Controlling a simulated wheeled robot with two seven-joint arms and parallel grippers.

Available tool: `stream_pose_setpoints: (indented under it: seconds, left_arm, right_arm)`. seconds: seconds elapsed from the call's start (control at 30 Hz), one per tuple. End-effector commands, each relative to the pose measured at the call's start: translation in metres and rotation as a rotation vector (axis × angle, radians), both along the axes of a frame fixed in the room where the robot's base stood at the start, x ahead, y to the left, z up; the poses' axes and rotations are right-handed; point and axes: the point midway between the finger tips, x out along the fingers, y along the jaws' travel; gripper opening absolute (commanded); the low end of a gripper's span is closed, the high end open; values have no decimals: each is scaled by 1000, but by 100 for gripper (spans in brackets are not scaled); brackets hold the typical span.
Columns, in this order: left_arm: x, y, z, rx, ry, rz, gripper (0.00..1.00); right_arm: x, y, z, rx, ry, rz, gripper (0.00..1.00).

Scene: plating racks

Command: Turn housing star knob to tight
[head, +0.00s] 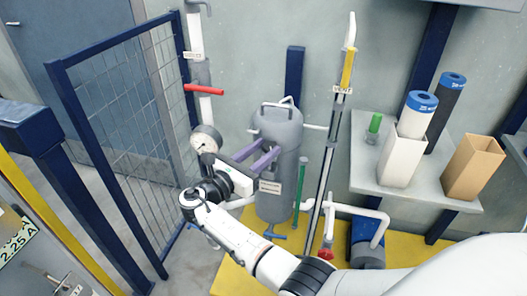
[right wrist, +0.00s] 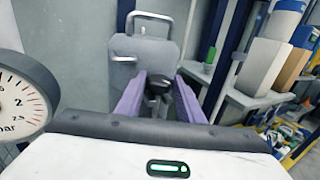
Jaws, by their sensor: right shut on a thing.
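The grey cylindrical filter housing (head: 277,200) stands upright against the wall in the middle of the head view. It has a metal handle (head: 281,108) on its lid. My right gripper (head: 270,150) reaches its upper part from the left, with purple fingers. In the right wrist view the dark star knob (right wrist: 158,92) sits between the two purple fingers, in front of the grey housing lid (right wrist: 142,60). The right gripper is shut on this knob. In the head view the knob is hidden by the fingers. My left gripper is not in view.
A pressure gauge (head: 206,139) stands just left of my right gripper. A red-handled valve (head: 204,90) is above it. A vertical pipe (head: 335,130) rises right of the housing. A shelf (head: 430,190) with boxes and filter rolls is farther right. A mesh fence (head: 120,110) is at left.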

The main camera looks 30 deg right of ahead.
Motion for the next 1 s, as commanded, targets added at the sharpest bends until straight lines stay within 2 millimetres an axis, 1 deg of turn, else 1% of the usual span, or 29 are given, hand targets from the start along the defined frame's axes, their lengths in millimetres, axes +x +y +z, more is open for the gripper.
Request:
stream_pose_setpoints:
  seconds: [0.07,0.1,0.17,0.2,0.47,0.57,0.67,1.0]
  left_arm:
    - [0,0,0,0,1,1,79]
    - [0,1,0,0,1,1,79]
    - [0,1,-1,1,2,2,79]
    - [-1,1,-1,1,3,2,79]
    - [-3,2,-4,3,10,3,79]
    - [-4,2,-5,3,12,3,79]
    - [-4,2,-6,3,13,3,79]
    - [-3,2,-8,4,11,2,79]
  right_arm:
    - [0,0,0,-1,1,0,12]
    - [0,-1,0,-1,1,0,36]
    - [0,-1,0,-1,1,0,46]
    - [0,-1,0,-1,0,0,53]
    - [0,0,0,-1,0,0,53]
    - [-1,4,0,0,0,2,53]
    - [-4,15,0,0,-1,3,53]
    - [-23,77,-1,1,0,3,53]
